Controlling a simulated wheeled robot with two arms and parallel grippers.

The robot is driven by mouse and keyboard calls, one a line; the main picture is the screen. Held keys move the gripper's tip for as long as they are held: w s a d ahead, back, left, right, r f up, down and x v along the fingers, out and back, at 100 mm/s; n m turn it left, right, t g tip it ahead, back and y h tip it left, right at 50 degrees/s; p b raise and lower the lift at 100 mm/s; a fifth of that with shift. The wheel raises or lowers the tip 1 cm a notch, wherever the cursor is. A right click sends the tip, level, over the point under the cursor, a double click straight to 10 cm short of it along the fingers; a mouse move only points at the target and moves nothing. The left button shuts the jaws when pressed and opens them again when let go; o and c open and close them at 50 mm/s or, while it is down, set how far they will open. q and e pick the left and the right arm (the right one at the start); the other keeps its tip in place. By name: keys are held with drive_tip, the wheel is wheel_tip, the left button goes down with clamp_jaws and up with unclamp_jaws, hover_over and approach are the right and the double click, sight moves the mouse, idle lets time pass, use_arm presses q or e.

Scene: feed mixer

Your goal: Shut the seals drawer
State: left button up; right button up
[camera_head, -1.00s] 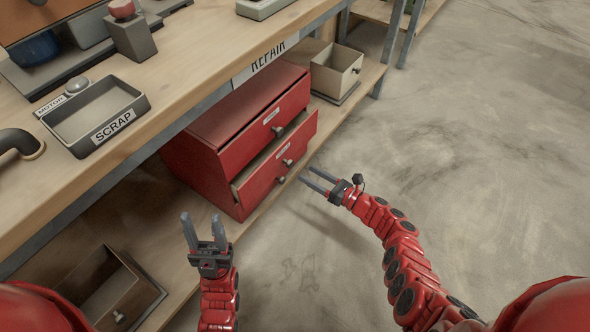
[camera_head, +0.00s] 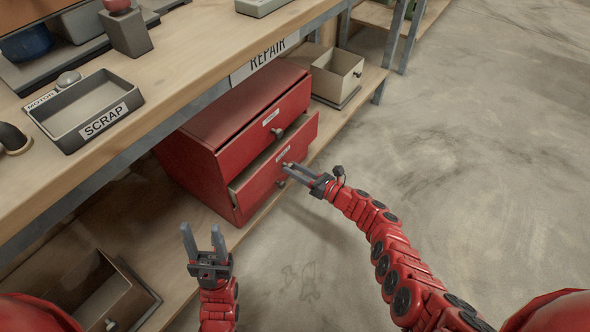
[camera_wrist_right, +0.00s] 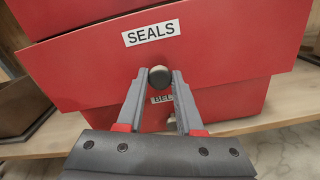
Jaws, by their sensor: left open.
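The seals drawer (camera_head: 262,181) of the red cabinet stands partly open; its front sticks out past the drawer above. In the right wrist view, its red front carries the SEALS label (camera_wrist_right: 151,33) with a round dark knob (camera_wrist_right: 159,77) below it. My right gripper (camera_head: 285,170) is at that knob. My left gripper (camera_head: 201,232) is open and empty, in front of the cabinet's lower left.
The upper red drawer (camera_head: 262,124) is closed. A BEL-labelled front (camera_wrist_right: 162,98) shows below the seals drawer. A beige open box (camera_head: 345,73) stands right of the cabinet, and a brown drawer (camera_head: 115,300) lower left. The workbench top (camera_head: 165,75) overhangs the cabinet. The floor at right is clear.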

clamp_jaws()
idle(0.9)
